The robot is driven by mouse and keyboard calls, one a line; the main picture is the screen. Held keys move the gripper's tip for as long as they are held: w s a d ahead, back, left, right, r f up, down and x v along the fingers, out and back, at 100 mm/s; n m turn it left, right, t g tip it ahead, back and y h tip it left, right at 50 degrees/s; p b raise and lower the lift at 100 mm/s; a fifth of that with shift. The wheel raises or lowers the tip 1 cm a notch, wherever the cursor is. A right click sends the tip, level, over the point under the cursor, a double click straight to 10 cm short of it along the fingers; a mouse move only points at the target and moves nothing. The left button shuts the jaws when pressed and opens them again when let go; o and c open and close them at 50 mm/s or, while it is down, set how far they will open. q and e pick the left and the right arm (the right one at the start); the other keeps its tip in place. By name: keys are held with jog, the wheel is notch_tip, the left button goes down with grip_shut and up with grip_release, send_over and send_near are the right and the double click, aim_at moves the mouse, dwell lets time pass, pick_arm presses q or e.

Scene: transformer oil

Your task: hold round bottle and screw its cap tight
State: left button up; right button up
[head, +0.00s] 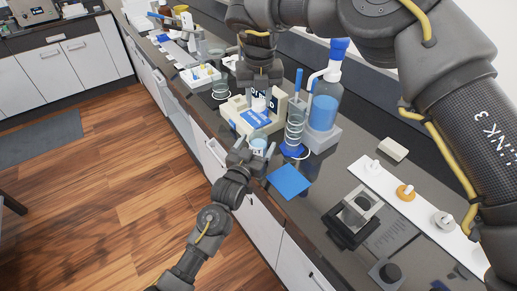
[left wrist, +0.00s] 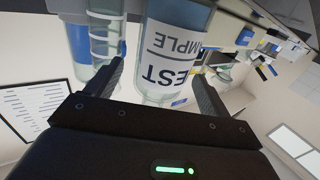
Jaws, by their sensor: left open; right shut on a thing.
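The round bottle (head: 258,145) is clear with a pale blue content and stands near the bench's front edge. In the left wrist view it (left wrist: 178,45) fills the space between the fingers, with a white label reading "TEST SAMPLE" upside down. My left gripper (head: 252,154) is open around the bottle's near side; its fingers (left wrist: 158,78) do not close on it. My right gripper (head: 259,92) points down over the beige block and is shut on a small white thing (head: 258,103), mostly hidden by the fingers. I cannot tell whether that is the cap.
A beige block (head: 234,110) with a blue label sits just behind the bottle. A coiled glass vessel (head: 295,125) and a blue-capped dispenser bottle (head: 324,108) stand close at right. A blue card (head: 289,180) lies in front of them. Further right is a white strip (head: 420,209) with stoppers.

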pick_arm(q)
jog(key=shift+x, duration=1.05)
jog(key=c, duration=1.5)
pick_arm(e)
send_over(258, 130)
jog(key=shift+f, duration=2.5)
